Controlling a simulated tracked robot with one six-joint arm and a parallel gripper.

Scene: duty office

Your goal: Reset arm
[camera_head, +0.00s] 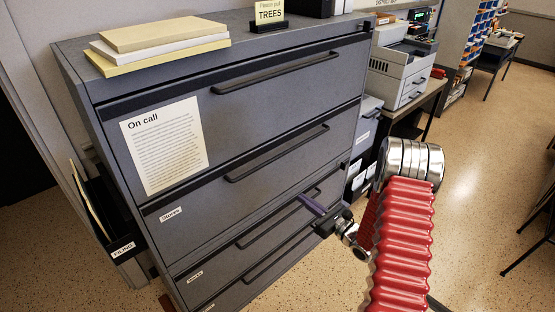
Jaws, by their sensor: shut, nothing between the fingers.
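My arm, with a red ribbed sleeve and a silver joint, reaches in from the lower right. My gripper (319,208) is at its end, in front of the grey filing cabinet (270,125). Purple finger parts point left toward the cabinet's lower drawers. The gripper is shut with nothing held. It is close to the front of a lower drawer handle (278,226); I cannot tell whether it touches. The cabinet drawers look shut.
A printer (402,68) on a table (420,105) is behind, right. Speckled floor (490,160) is open at right.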

